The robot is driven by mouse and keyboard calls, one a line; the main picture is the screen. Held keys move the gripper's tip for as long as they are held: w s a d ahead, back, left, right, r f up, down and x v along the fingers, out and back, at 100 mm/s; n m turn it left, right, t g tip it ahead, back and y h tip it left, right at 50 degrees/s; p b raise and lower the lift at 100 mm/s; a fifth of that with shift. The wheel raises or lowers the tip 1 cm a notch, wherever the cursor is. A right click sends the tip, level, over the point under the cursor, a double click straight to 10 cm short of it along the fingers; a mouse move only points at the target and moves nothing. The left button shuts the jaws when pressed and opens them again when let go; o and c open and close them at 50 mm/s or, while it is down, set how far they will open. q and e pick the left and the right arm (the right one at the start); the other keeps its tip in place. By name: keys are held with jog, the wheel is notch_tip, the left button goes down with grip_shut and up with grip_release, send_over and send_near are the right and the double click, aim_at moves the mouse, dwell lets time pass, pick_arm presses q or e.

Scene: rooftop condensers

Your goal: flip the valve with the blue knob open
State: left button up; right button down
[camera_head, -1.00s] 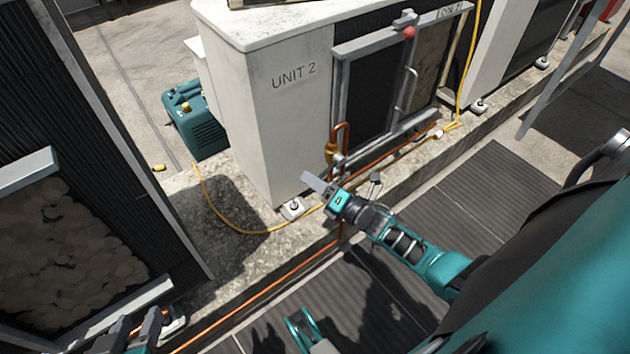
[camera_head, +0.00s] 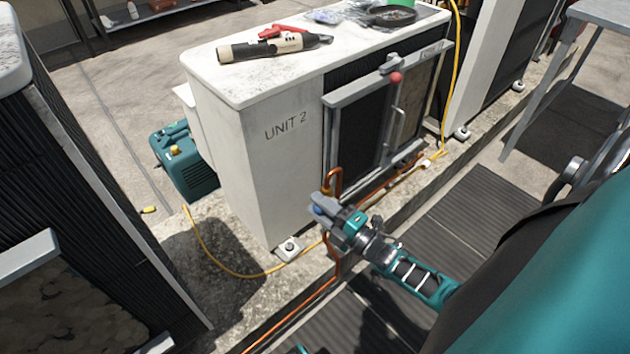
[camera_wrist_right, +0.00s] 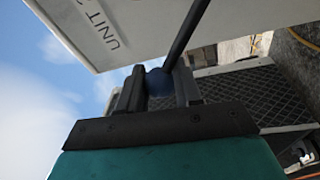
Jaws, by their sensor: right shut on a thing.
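The blue knob (camera_wrist_right: 159,82) of the valve sits between the two fingers of my right gripper (camera_wrist_right: 158,92) in the right wrist view. A dark lever rod runs up from the knob. In the head view, my right gripper (camera_head: 322,203) is at the copper pipework by the lower corner of UNIT 2, and a bit of the blue knob (camera_head: 316,210) shows at its fingertips. The gripper is shut on the knob. The valve body is mostly hidden behind the gripper. My left gripper is not clearly in view.
The UNIT 2 condenser (camera_head: 250,150) stands behind the pipes, with a torch-like tool (camera_head: 265,47) and other items on top. A red knob (camera_head: 396,78) is on its front panel. A yellow hose (camera_head: 240,273) and copper pipe (camera_head: 290,315) run along the ledge. A teal machine (camera_head: 186,160) stands left.

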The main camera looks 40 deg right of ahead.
jog(key=shift+d+r+m+h, duration=0.3)
jog(key=shift+d+r+m, duration=0.45)
jog(key=shift+m, duration=0.35)
jog(key=d+r+m+t+h, duration=0.1)
jog(key=d+m+h, duration=0.1)
jog(key=d+m, duration=0.3)
jog(key=shift+w+d+r+m, duration=0.3)
jog(key=shift+d+m, duration=0.1)
jog(key=shift+m, duration=1.5)
jog(key=shift+d, duration=0.1)
jog(key=c, duration=0.8)
grip_release()
jog(key=shift+s, duration=0.1)
